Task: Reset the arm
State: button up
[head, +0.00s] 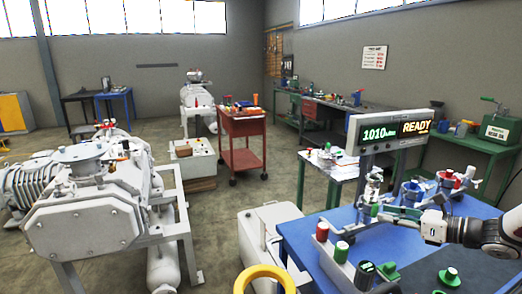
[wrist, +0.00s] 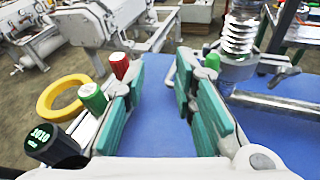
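My gripper (head: 398,213) reaches in from the right over the blue bench (head: 300,238) in the head view. In the wrist view my gripper (wrist: 160,88) has its two teal-padded fingers well apart. Only bare blue bench top shows between them, so it is open and empty. My arm's white and dark links show at the right edge of the head view. A metal bellows (wrist: 240,35) and a horizontal metal pipe (wrist: 275,104) stand close to the right finger in the wrist view. Whether the fingers touch anything is unclear.
A red knob (wrist: 120,65), a green knob (wrist: 92,98) and a dark gauge (wrist: 52,147) are left of the gripper. A display (head: 392,130) reads 1010 and READY. A yellow ring (head: 264,278) lies in front; a large pump (head: 85,215) stands left. Open floor lies between.

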jog(key=s+a+r+n+g+h, duration=0.2)
jog(key=s+a+r+n+g, duration=0.25)
jog(key=s+a+n, duration=0.4)
jog(key=s+a+r+n+g+h, duration=0.1)
jog(key=s+a+r+n+g, duration=0.35)
jog(key=s+a+n, duration=0.45)
jog(key=s+r+n+t+h+p, duration=0.1)
jog(key=s+r+n+h, duration=0.1)
jog(key=s+n, duration=0.3)
jog(key=s+r+n+h+p, duration=0.1)
jog(key=s+n+h, duration=0.4)
jog(key=s, duration=0.8)
jog(key=shift+r+n+t, duration=0.4)
jog(key=shift+r+n, duration=0.35)
jog(key=shift+r, duration=0.15)
